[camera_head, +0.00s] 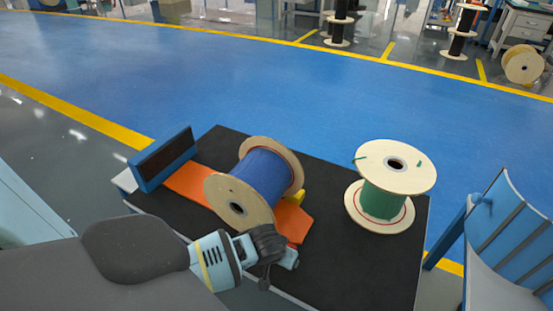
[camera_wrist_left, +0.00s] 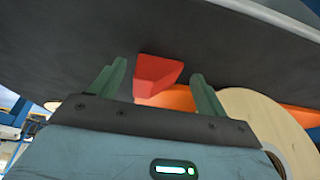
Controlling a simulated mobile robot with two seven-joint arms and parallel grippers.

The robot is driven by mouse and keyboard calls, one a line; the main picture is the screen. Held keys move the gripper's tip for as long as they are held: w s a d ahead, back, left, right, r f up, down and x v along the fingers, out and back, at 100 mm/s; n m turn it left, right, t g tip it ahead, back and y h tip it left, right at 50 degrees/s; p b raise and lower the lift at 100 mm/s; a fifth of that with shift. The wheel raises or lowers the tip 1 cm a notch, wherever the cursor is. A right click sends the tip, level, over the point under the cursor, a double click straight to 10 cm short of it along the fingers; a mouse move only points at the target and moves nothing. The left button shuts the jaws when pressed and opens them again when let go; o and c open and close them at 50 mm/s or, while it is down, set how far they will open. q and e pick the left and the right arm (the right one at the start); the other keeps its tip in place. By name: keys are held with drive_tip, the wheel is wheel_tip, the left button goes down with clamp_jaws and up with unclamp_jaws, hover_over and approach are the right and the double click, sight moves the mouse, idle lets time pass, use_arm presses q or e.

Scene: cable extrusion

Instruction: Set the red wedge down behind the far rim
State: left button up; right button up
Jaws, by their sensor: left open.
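The red wedge (camera_wrist_left: 156,76) lies on the dark table top in the left wrist view, between the two fingers of my left gripper (camera_wrist_left: 157,71). The fingers are open, with gaps on both sides of it. In the head view my left gripper (camera_head: 284,256) is low at the near rim (camera_head: 238,206) of the blue-cable spool (camera_head: 264,178); the wedge is hidden there. The spool lies on its side on an orange strip (camera_head: 293,222). Its far rim (camera_head: 288,158) is pale wood. A yellow wedge (camera_head: 297,197) sits at the right of the spool, by the far rim. My right gripper is out of view.
A spool of green cable (camera_head: 382,203) stands upright on the right of the black table top (camera_head: 343,270). A blue-framed block (camera_head: 165,158) stands at the strip's left end. The table is bare between the spools. A blue slatted rack (camera_head: 510,235) stands off the right edge.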

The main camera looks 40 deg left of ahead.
use_arm(q)
drive_tip(key=p+v, duration=0.3)
drive_tip(key=v, duration=0.8)
drive_tip(key=shift+r, duration=0.2)
drive_tip(key=shift+s, duration=0.1)
drive_tip(key=s+d+f+m+h, duration=0.2)
drive_tip(key=s+d+f, duration=0.2)
drive_tip(key=s+f, duration=0.35)
drive_tip(key=s+d+f+m+t, duration=0.1)
drive_tip(key=s+d, duration=0.1)
drive_tip(key=s, duration=1)
drive_tip(key=s+d+f+m+t+h, duration=0.1)
drive_tip(key=s+d, duration=0.2)
drive_tip(key=s, duration=0.9)
